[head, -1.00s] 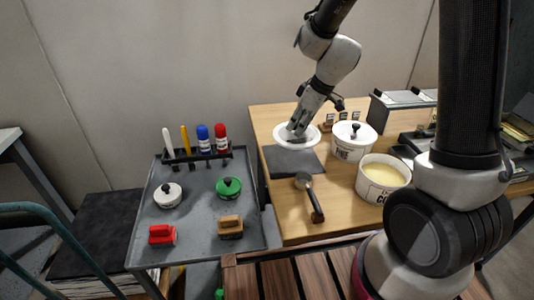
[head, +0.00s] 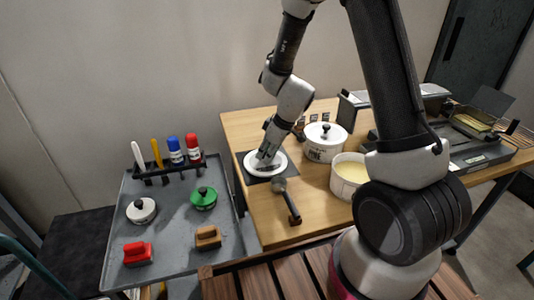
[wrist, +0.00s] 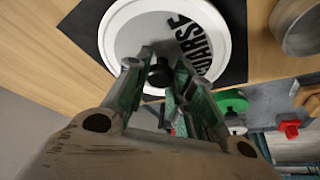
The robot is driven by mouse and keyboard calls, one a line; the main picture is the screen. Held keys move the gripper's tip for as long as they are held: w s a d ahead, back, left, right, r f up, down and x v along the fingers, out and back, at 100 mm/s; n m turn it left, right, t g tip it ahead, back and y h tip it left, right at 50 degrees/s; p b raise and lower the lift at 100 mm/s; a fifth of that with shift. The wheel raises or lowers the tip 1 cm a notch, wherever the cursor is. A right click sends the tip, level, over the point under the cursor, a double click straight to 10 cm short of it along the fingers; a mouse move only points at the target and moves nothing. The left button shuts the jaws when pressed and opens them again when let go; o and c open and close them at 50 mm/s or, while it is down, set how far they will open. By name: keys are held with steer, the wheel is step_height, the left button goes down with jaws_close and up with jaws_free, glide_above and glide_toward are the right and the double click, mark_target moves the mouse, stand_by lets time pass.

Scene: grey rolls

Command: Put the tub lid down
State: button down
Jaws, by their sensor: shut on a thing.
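The tub lid (head: 281,169) is a round white disc with a black knob (wrist: 160,74); in the wrist view the lid (wrist: 128,38) shows dark lettering. My gripper (head: 266,156) is shut on the knob, and the fingers (wrist: 160,88) stand on both sides of it. The lid lies flat over the dark square mat (head: 241,167) on the wooden table; the mat (wrist: 82,28) shows around it in the wrist view. I cannot tell whether the lid touches the mat. The open tub (head: 350,172) with pale yellow contents stands to the right.
A lidded white tub (head: 323,148) stands behind the open one. A scoop (head: 287,200) lies in front of the mat. The grey side tray (head: 172,230) at left holds markers, brushes and green and white knobbed pieces. Grey equipment (head: 480,150) fills the table's right.

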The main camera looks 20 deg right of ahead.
steer(key=c, duration=1.2)
jaws_free()
steer(key=shift+f, duration=0.15)
steer(key=shift+r, duration=0.3)
steer(key=s+d+r+m, duration=0.1)
steer(key=s+d+r, duration=0.1)
steer(key=s+r, duration=0.35)
steer(key=s+d+r+m, duration=0.1)
steer(key=s+d+r, duration=0.2)
steer(key=r, duration=0.6)
steer(key=s+d+r+m, duration=0.1)
steer(key=s+d+r, duration=0.1)
steer(key=s+r, duration=0.35)
steer(key=s+d+r+m+h, duration=0.1)
steer(key=s+d+r+m, duration=0.2)
steer(key=s, duration=0.3)
steer(key=s+d+r+m+t+h, duration=0.1)
steer(key=s+d+r+m+h, duration=0.1)
steer(key=s, duration=0.4)
steer(key=shift+s+d+r+m, duration=0.15)
steer(key=shift+d+r+m, duration=0.35)
steer(key=shift+d+r, duration=0.65)
